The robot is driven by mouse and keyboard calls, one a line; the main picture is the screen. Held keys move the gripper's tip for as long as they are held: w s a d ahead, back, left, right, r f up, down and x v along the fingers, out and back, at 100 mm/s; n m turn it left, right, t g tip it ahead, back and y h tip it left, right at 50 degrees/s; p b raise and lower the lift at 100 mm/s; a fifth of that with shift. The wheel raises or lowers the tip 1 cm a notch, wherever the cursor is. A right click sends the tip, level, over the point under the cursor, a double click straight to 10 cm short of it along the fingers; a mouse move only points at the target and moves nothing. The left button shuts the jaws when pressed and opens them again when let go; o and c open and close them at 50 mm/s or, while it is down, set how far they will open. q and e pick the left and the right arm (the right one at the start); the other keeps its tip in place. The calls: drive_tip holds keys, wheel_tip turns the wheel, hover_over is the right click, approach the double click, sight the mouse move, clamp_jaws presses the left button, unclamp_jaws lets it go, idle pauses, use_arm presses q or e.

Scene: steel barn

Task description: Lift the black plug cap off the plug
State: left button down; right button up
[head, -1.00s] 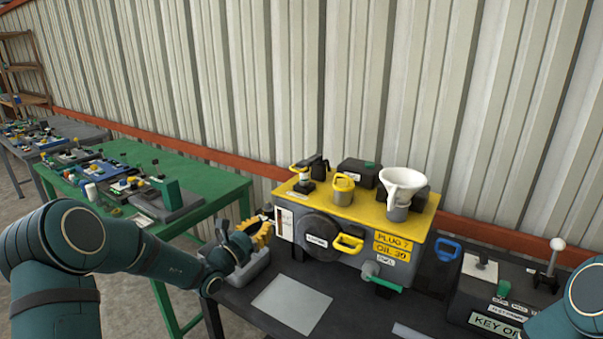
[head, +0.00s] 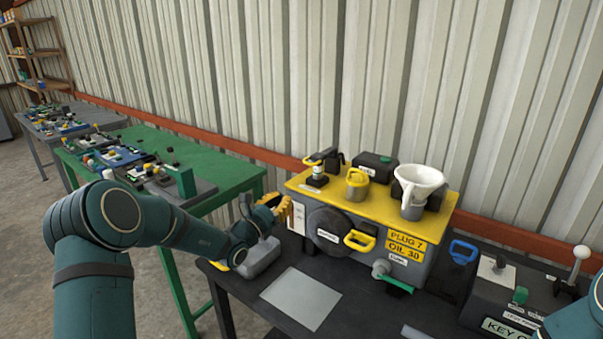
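My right gripper is out of view; only part of that arm shows at the lower right.
A yellow handle (head: 359,241) sticks out in front. A grey sheet (head: 300,298) lies on the dark table. A green table (head: 215,172) is at left.

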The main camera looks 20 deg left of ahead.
use_arm(q)
approach(312, 160)
wheel_tip(312, 160, down, 4)
drive_tip(key=w, duration=0.2)
drive_tip(key=w+r, duration=0.1)
drive_tip(key=d+r, duration=0.1)
drive_tip(key=w+r+p, duration=0.1)
drive_tip(key=shift+w+d+r, duration=0.3)
drive_tip(key=shift+r, duration=0.05)
drive_tip(key=shift+r+g+p, duration=0.4)
drive_tip(key=shift+r+p, duration=0.3)
drive_tip(key=shift+p, duration=0.25)
